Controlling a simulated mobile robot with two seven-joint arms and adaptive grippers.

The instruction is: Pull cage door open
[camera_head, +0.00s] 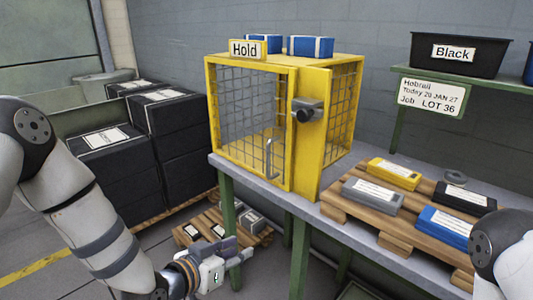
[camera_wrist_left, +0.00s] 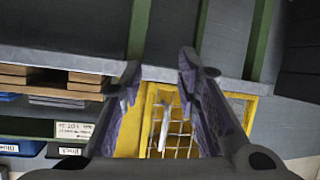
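The yellow wire-mesh cage (camera_head: 345,105) stands on the workbench under a "Hold" sign. Its framed mesh door (camera_head: 235,164) faces me and looks closed. A grey upright bar handle (camera_head: 269,158) sits at the door's lower right, and a dark latch (camera_head: 306,110) is on the yellow panel to its right. My left gripper (camera_head: 240,250) is below and in front of the door, apart from the handle. In the left wrist view its fingers (camera_wrist_left: 158,80) are spread and empty, with the handle (camera_wrist_left: 160,128) and mesh visible beyond them. My right gripper is out of view.
A wooden pallet (camera_head: 334,199) with yellow, grey, black and blue boxes lies right of the cage on the bench. Black boxes (camera_head: 115,160) are stacked at left. A low pallet (camera_head: 205,245) with small boxes is on the floor behind my left gripper.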

